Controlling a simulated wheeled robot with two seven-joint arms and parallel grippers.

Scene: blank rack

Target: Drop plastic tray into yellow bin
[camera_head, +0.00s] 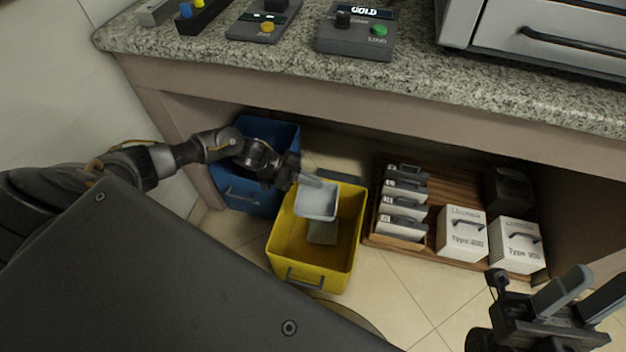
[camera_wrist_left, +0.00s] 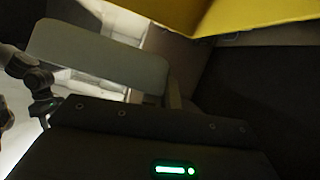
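The pale grey plastic tray (camera_head: 316,202) hangs over the opening of the yellow bin (camera_head: 283,247), near its back left part. My left gripper (camera_head: 308,181) is at the tray's back edge and appears shut on it; the fingertips are partly hidden. In the left wrist view the tray (camera_wrist_left: 95,58) shows as a pale panel, with the yellow bin (camera_wrist_left: 225,14) at the top. Another greyish flat piece (camera_head: 322,231) is visible lower inside the bin. My right gripper (camera_head: 575,292) is at the lower right, open and empty, away from the bin.
A blue bin (camera_head: 245,193) stands left of the yellow one. To the right, a wooden pallet (camera_head: 455,180) holds several white boxes (camera_head: 462,232). The granite counter (camera_head: 290,72), with control boxes and a metal unit (camera_head: 560,30), overhangs the bins. Tiled floor (camera_head: 400,290) is clear in front.

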